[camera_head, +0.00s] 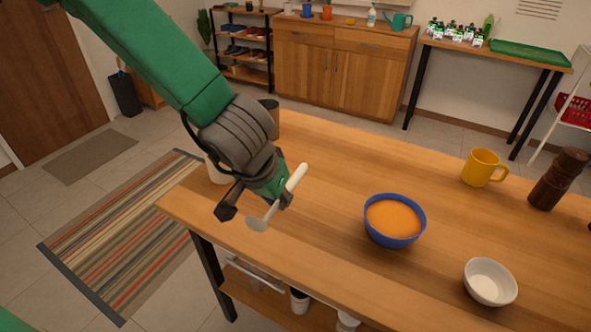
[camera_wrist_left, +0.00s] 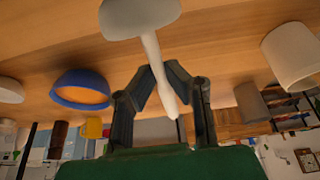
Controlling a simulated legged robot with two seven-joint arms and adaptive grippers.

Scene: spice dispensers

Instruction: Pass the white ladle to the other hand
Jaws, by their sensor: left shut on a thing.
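The white ladle (camera_head: 296,178) is in my left gripper (camera_head: 262,203), above the near left part of the wooden table. Its handle points up and right in the head view, and its bowl end hangs down and left. In the left wrist view, the ladle (camera_wrist_left: 152,52) passes between the two dark fingers of the left gripper (camera_wrist_left: 161,76), with its wide bowl at the top edge. The gripper is shut on the handle. My right gripper shows in neither view.
On the table (camera_head: 320,160) stand a blue bowl with orange contents (camera_head: 394,219), a white bowl (camera_head: 490,282), a yellow mug (camera_head: 481,168) and a dark brown mill (camera_head: 558,180). A white container (camera_head: 217,172) is partly hidden behind my left arm.

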